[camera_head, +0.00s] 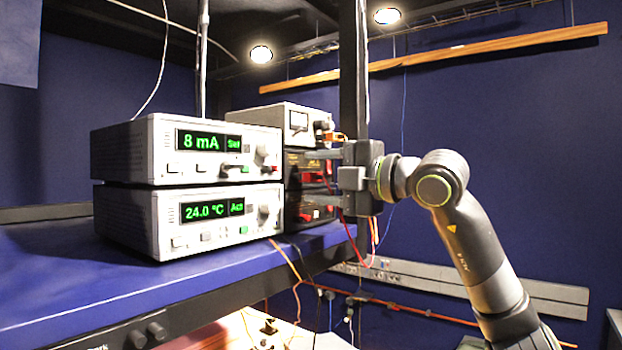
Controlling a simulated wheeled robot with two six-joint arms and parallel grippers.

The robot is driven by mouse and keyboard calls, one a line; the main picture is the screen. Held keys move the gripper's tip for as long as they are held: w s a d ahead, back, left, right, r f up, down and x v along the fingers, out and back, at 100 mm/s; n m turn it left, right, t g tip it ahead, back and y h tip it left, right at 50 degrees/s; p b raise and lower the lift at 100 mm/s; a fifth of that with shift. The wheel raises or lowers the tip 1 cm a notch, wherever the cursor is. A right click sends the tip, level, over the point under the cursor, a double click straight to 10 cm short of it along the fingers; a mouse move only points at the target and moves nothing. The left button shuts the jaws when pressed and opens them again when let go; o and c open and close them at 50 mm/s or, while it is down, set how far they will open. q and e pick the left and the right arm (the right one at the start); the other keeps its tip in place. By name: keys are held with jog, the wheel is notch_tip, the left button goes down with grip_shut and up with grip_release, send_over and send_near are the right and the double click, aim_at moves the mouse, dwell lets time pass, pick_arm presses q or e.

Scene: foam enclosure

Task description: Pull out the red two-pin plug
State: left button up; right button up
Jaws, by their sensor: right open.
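A small red part (312,177), which looks like the red plug, shows at the dark unit (297,215) behind the instruments. Its pins cannot be made out. A red lead runs from that area down to the right. My right gripper (314,177) comes in from the right and is open. One finger is above the red part and one below it, and it does not look clamped. I cannot tell whether the fingers touch it. My left gripper is not in view.
Two stacked instruments with green displays, the upper (150,150) and the lower (140,222), stand left on the blue shelf (60,275). A grey box (270,115) sits above the dark unit. A dark post (353,70) rises behind my gripper. Loose cables hang below.

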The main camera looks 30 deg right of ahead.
jog(key=shift+c, duration=0.2)
grip_shut()
dwell(0.3)
jog(key=shift+s+f+b, duration=0.15)
jog(key=shift+s+b, duration=0.05)
jog(key=shift+b, duration=0.3)
jog(key=shift+b+v, duration=1.85)
jog(key=shift+v, duration=1)
jog(key=shift+w, duration=0.1)
